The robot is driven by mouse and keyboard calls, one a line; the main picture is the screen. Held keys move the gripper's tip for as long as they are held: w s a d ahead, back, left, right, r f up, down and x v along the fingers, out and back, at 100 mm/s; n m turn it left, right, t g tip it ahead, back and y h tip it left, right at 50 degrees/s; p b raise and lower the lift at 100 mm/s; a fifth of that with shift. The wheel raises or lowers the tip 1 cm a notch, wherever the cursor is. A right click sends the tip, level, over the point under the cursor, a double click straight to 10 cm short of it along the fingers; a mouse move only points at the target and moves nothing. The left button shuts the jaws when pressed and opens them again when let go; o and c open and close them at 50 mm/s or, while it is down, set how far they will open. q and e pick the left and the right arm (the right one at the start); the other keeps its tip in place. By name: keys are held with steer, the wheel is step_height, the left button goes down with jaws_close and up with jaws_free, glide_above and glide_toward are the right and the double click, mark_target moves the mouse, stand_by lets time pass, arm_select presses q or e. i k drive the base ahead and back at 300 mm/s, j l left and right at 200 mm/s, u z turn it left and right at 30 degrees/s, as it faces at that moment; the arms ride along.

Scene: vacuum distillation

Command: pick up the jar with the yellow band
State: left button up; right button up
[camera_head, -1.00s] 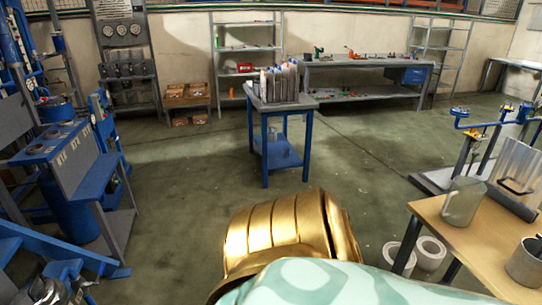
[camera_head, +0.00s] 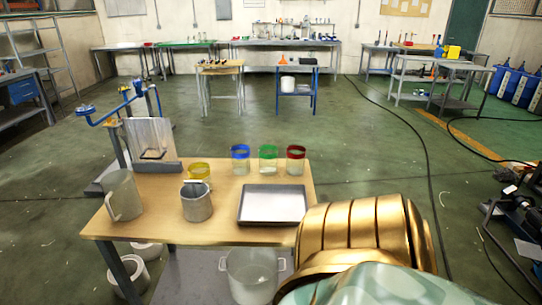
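The jar with the yellow band (camera_head: 200,171) stands on the wooden table (camera_head: 160,210), behind a grey metal pot (camera_head: 196,204) that hides its lower part. Three similar glass jars stand in a row to its right: one with a blue band (camera_head: 240,160), one with a green band (camera_head: 268,160) and one with a red band (camera_head: 296,160). Neither of my grippers shows in the view. Only a gold and pale green part of my own body shows at the bottom right.
A metal tray (camera_head: 245,219) lies on the table's right part, and a grey jug (camera_head: 123,196) stands at its left. A pot (camera_head: 252,274) and white buckets (camera_head: 128,279) are below. A metal stand (camera_head: 151,140) is behind the table's left side. Open floor lies beyond.

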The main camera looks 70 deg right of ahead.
mark_target(201, 179)
steer(key=z, duration=1.7)
steer(key=i+j, duration=0.35)
steer(key=j, duration=0.25)
